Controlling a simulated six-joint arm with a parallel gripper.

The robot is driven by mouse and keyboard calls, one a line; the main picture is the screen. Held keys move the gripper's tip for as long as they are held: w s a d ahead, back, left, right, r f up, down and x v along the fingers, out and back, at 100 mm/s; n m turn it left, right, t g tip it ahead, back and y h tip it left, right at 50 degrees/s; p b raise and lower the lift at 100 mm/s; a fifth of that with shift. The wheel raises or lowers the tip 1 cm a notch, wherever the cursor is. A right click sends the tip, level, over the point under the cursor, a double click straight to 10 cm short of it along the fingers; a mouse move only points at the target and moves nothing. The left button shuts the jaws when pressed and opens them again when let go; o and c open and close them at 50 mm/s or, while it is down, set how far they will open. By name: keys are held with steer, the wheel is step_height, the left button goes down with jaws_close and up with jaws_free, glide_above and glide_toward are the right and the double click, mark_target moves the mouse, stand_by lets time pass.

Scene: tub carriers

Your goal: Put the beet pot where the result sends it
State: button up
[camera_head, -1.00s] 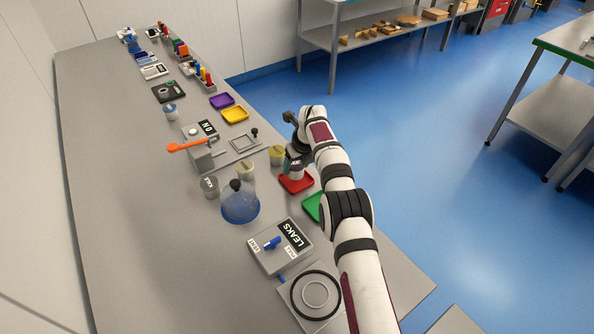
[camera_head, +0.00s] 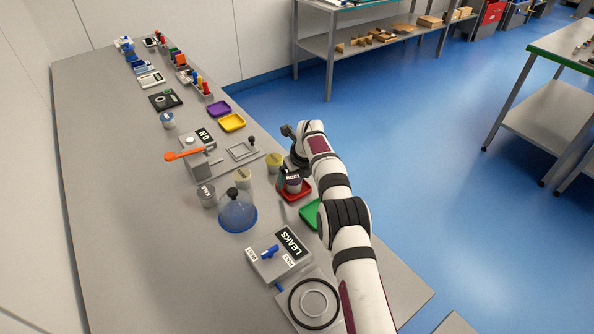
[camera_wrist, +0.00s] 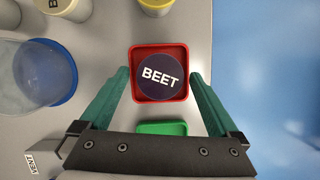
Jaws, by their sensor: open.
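The beet pot (camera_wrist: 160,76), with a dark lid marked BEET, stands in the red tray (camera_wrist: 137,89) in the wrist view. In the head view the pot (camera_head: 292,184) shows in the red tray (camera_head: 304,194), partly behind my arm. My gripper (camera_wrist: 162,72) is open, with its green fingers on either side of the pot and a gap to it. The result panel (camera_head: 290,240) on the grey unit reads LEAKS. A green tray (camera_head: 309,213) lies nearer than the red one, and its edge shows in the wrist view (camera_wrist: 161,128).
A clear dome with a blue base (camera_head: 238,215) stands left of the red tray. Pale pots (camera_head: 242,178) and a grey-lidded pot (camera_head: 206,195) stand close by. Yellow (camera_head: 232,122) and purple (camera_head: 218,108) trays lie farther back. The table's left side is clear.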

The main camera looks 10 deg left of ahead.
steer(key=s+d+r+n, duration=0.3)
steer(key=s+d+r, duration=0.25)
steer(key=r, duration=0.45)
steer(key=s+d+r+n, duration=0.35)
steer(key=s+r, duration=0.35)
steer(key=r, duration=0.3)
steer(key=s+d+n+g, duration=0.1)
steer(key=s+d+n, duration=0.2)
steer(key=s, duration=0.9)
steer(key=s+d+n+g, duration=0.1)
steer(key=s+d+n, duration=0.1)
steer(key=s+n, duration=0.6)
steer(key=s+d+f+n+g, duration=0.1)
steer(key=s+d+n, duration=0.2)
steer(key=s, duration=1.3)
steer(key=shift+d+n+h, duration=0.3)
steer(key=shift+d+n, duration=0.05)
steer(key=shift+n, duration=0.8)
steer(key=shift+f, duration=0.1)
